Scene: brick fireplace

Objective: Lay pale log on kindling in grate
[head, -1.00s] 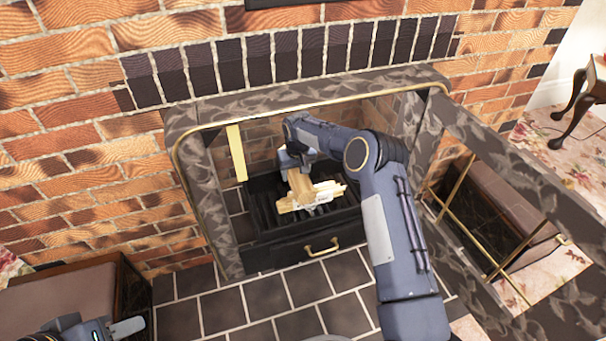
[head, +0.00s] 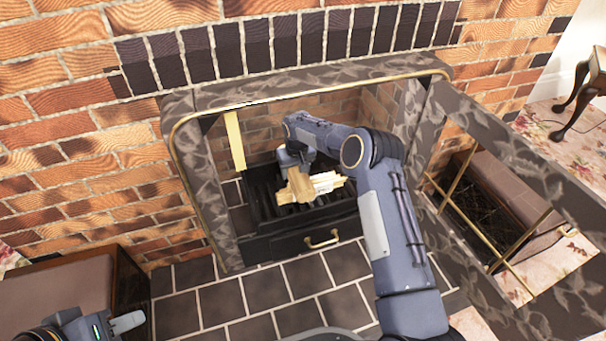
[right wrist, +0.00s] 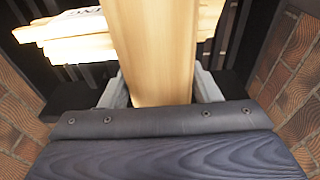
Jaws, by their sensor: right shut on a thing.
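The pale log (head: 299,184) is held in my right gripper (head: 294,163), inside the fireplace, over the grate (head: 262,190). The right wrist view shows the log (right wrist: 155,45) running away from me between the two grey fingers (right wrist: 160,88), which are shut on it. The kindling (head: 326,182) is a pale bundle of sticks in the grate, partly behind the log. In the right wrist view the kindling (right wrist: 68,32) shows at upper left, beside and under the log; I cannot tell if they touch. My left gripper (head: 126,322) is at the lower left, away from the fireplace.
The fireplace opening has a dark patterned surround (head: 190,150) with a brass edge. A glazed door frame (head: 500,190) stands open at the right. A brass handle (head: 322,240) is below the grate. A brown bench (head: 70,285) stands at left. The tiled hearth (head: 270,300) is clear.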

